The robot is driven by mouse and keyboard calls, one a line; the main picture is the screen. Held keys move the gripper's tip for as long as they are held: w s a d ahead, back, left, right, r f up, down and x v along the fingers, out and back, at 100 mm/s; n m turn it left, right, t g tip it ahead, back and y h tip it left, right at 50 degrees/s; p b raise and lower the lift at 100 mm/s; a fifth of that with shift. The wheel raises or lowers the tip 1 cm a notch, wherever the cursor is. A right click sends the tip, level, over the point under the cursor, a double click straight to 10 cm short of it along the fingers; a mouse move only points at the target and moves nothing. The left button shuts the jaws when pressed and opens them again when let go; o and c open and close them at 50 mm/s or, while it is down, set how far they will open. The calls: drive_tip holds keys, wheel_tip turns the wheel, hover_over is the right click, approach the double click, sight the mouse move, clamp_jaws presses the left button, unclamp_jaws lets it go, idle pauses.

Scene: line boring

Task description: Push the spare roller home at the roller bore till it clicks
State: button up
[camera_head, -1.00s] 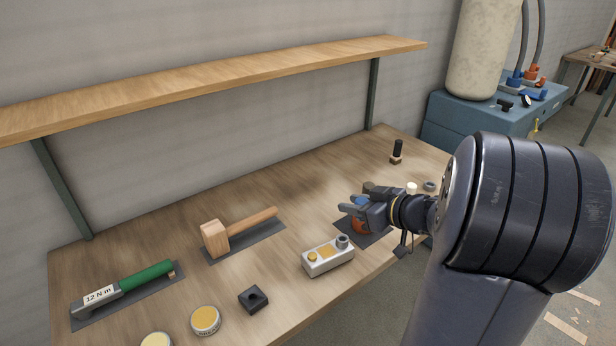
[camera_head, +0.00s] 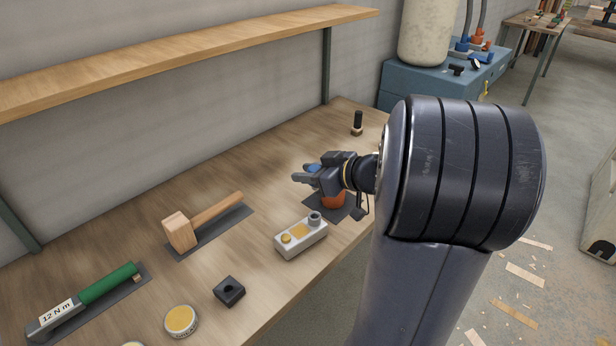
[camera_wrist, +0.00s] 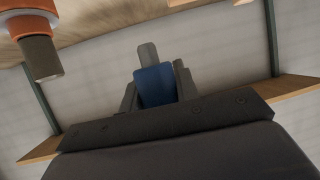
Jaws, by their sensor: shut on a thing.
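My gripper (camera_head: 306,174) is above the back right part of the bench, pointing left, shut on a blue piece (camera_head: 313,168). The wrist view shows the blue piece (camera_wrist: 155,86) between the grey fingers (camera_wrist: 155,92), with a grey end sticking out beyond it. I cannot tell for sure whether this is the spare roller. A small black block (camera_head: 229,291) with a dark round hole lies near the front edge. A grey box (camera_head: 300,240) with yellow spots and a grey round stub stands right of it. I cannot tell which holds the roller bore.
An orange thing (camera_head: 333,201) stands on a dark mat just below my gripper. A mallet (camera_head: 200,222), a green-handled torque wrench (camera_head: 85,300) and a yellow tin (camera_head: 181,320) lie to the left. A shelf (camera_head: 200,52) overhangs the back. A dark upright piece (camera_head: 357,122) stands behind.

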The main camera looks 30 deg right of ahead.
drive_tip(key=shift+f+b, duration=3.45)
drive_tip(key=shift+b, duration=1.45)
drive_tip(key=shift+f+b, duration=0.25)
drive_tip(key=shift+b, duration=0.35)
drive_tip(key=shift+f+b, duration=0.1)
drive_tip(key=shift+b, duration=0.2)
drive_tip(key=shift+b, duration=0.45)
drive_tip(key=shift+f+b, duration=1.5)
drive_tip(key=shift+b, duration=0.95)
drive_tip(key=o, duration=1)
drive_tip(key=shift+o, duration=0.2)
drive_tip(key=shift+r, duration=0.1)
drive_tip(key=b+v, duration=0.1)
drive_tip(key=v, duration=0.7)
